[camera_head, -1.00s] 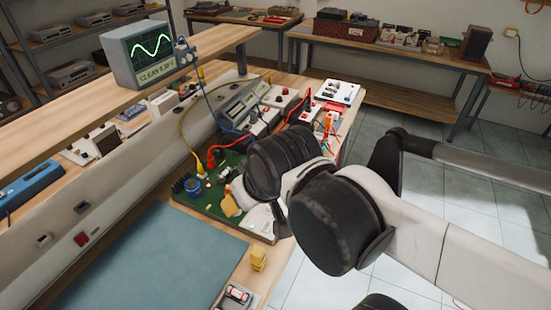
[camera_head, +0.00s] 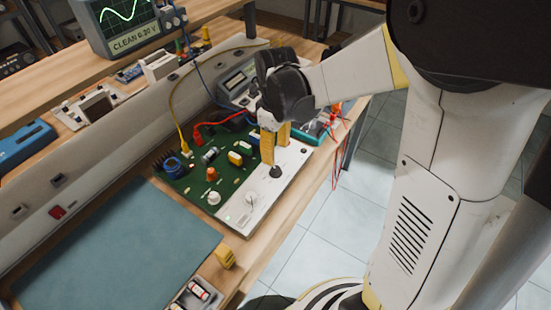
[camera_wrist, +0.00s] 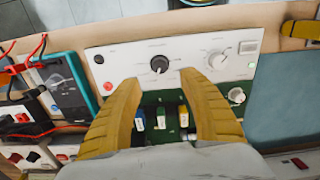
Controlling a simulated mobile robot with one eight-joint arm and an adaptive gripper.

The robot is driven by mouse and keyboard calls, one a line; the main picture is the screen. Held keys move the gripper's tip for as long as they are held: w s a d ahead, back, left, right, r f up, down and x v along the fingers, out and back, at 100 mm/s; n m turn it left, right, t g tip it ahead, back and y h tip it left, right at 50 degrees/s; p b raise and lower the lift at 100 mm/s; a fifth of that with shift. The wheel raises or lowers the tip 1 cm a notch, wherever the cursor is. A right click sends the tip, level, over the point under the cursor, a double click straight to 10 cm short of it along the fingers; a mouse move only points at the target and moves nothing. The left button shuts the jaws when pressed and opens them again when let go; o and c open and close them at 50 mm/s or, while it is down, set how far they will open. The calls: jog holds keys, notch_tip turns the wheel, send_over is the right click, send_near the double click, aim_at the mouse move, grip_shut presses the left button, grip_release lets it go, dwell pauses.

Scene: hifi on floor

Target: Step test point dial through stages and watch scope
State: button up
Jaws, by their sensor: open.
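The circuit unit has a green board (camera_head: 200,178) with a white control panel (camera_head: 240,215) along its front. On the panel are a black knob (camera_head: 275,171) and a white dial (camera_head: 251,200); the wrist view shows the black knob (camera_wrist: 159,64) and white dial (camera_wrist: 217,61) too. The scope (camera_head: 128,22) on the shelf shows a smooth green wave and "CLEAN" with a small voltage reading. My gripper (camera_head: 275,156) points down over the panel, open and empty. In the wrist view its yellow fingers (camera_wrist: 158,80) reach towards the panel, with the black knob just beyond the gap.
Red and yellow leads (camera_head: 186,140) run to the board's far end. A teal meter (camera_wrist: 66,88) with red leads stands beside it. A blue mat (camera_head: 115,250), a small yellow block (camera_head: 225,257) and a tray of parts (camera_head: 195,297) lie nearer.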

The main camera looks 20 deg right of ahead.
aim_at(276, 169)
notch_tip(276, 169, down, 8)
jog(key=b, duration=0.3)
jog(key=shift+f, duration=0.25)
jog(key=shift+c, duration=0.4)
grip_shut()
